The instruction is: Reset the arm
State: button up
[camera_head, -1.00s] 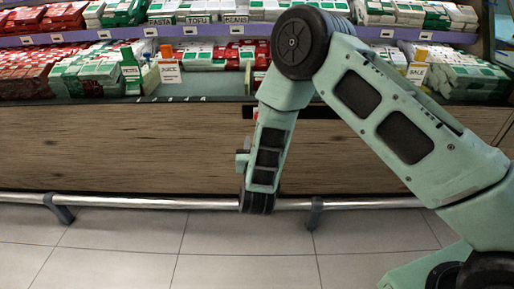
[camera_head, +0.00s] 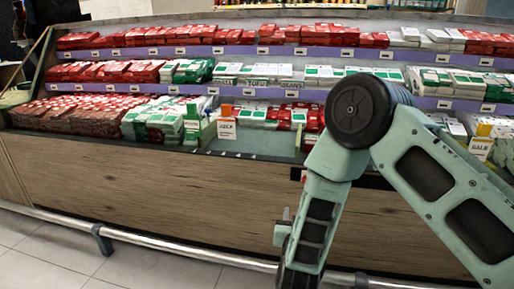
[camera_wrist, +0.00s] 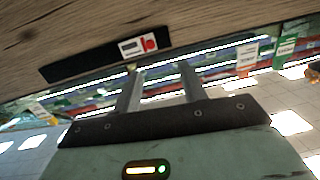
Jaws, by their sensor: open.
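My green arm (camera_head: 435,185) is bent at the right of the head view, with its elbow joint raised in front of the shelves and a link hanging down. My gripper (camera_wrist: 160,72) shows in the wrist view with its two grey fingers apart. Nothing is between the fingers. In the head view my gripper is hidden behind the arm. The wrist view is tilted and shows a wooden panel (camera_wrist: 75,35) with a black strip and a red-and-white label (camera_wrist: 138,46) just beyond the fingers.
A refrigerated display (camera_head: 150,180) with wooden front holds several rows of red, green and white packs. A metal rail (camera_head: 180,248) runs along its base, near the arm's lower link. Price signs (camera_head: 227,129) stand among the packs. Tiled floor (camera_head: 40,262) is clear at lower left.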

jog(key=s+a+r+n+g+y, duration=0.5)
jog(key=s+a+r+g+y, duration=0.35)
jog(key=s+a, duration=0.25)
jog(key=s+d+r+n+g+h, duration=0.25)
jog(key=s+d+g, duration=0.2)
jog(key=s, duration=0.65)
jog(key=s+d+r+n+g+h, duration=0.2)
jog(key=s+d+r+n+g, duration=0.3)
jog(key=s, duration=0.7)
notch_tip(320, 180, up, 29)
jog(key=m+t+p, duration=0.1)
jog(key=m+p, duration=0.1)
jog(key=p, duration=3)
jog(key=shift+w+d, duration=0.25)
jog(key=shift+d, duration=0.2)
